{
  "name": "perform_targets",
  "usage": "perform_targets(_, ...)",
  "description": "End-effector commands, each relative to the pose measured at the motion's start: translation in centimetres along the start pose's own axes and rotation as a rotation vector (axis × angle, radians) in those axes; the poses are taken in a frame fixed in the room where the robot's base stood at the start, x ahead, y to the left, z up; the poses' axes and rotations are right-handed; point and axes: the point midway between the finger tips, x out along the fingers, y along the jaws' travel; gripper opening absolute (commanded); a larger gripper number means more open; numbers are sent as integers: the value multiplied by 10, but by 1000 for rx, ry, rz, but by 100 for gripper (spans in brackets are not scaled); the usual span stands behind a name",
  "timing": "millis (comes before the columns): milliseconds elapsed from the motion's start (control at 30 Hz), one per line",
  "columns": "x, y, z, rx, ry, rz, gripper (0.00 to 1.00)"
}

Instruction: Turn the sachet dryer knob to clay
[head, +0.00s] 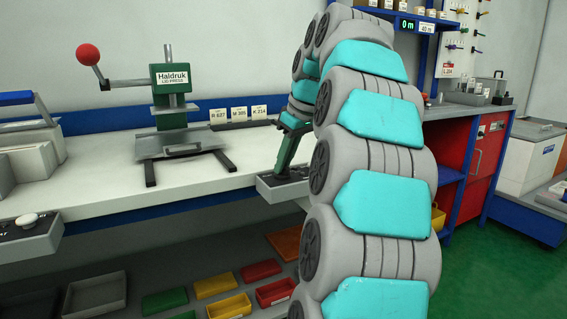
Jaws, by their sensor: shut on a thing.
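My gripper (283,168) points down at a small grey control box (275,193) on the front edge of the workbench. It is shut on a knob on top of that box. The knob is mostly hidden by the fingers, and its pointer and the labels around it cannot be read from here. A second control box with a pale round knob (27,219) sits on the bench's front edge at the far left. My arm covers the bench to the right of the gripper.
A green Haldruk press (172,80) with a red-ball lever (88,54) stands on the workbench (100,175). Label cards (238,113) stand behind. Coloured bins (215,286) lie on the shelf below. A red cabinet (485,160) is at right, with green floor before it.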

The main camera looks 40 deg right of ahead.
Motion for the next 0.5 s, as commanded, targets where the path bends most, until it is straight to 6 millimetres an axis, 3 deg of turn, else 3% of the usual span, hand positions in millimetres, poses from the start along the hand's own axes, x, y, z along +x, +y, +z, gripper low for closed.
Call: perform_targets(500, -4, 3, -2, -315, 4, -128, 0)
